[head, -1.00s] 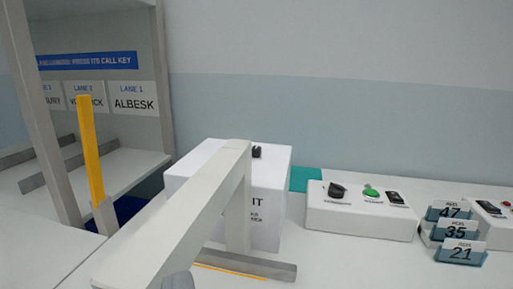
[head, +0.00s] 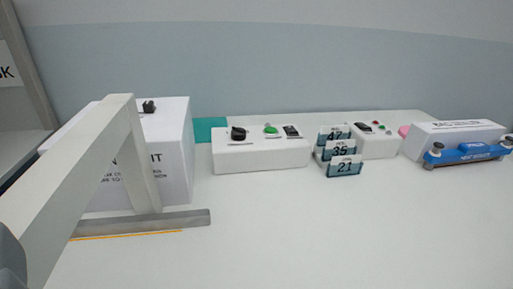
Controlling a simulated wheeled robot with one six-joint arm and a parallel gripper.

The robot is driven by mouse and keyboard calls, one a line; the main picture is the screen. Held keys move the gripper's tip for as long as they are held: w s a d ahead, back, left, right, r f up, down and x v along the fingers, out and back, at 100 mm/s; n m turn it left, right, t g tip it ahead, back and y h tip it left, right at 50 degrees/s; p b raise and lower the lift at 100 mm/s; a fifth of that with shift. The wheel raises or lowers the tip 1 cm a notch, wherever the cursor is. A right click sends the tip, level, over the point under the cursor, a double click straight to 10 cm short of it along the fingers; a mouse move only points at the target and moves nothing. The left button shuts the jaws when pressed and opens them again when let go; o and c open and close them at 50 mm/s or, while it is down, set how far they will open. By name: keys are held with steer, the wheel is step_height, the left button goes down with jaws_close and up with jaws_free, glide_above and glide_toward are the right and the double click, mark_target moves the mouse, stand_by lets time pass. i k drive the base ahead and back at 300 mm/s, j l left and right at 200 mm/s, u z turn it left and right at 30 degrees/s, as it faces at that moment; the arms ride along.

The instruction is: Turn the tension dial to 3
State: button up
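A black knob (head: 238,133) stands at the left on top of a low white box (head: 262,158) at the back of the table. Another small black knob (head: 148,106) sits on a taller white box (head: 175,150) at the left. The labels and any dial numbers are too small to read, so I cannot tell which knob is the tension dial or where it points. My gripper is not in view.
A beige frame (head: 75,165) with a grey foot (head: 185,219) crosses the left foreground. Cards 47, 35 and 21 (head: 344,167) stand right of the low box. Beyond are another white box (head: 378,146) and a blue-barred unit (head: 468,152). The table's middle front is clear.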

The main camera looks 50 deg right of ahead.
mark_target(237, 134)
steer(key=i+z, duration=0.45)
steer(key=z, duration=0.3)
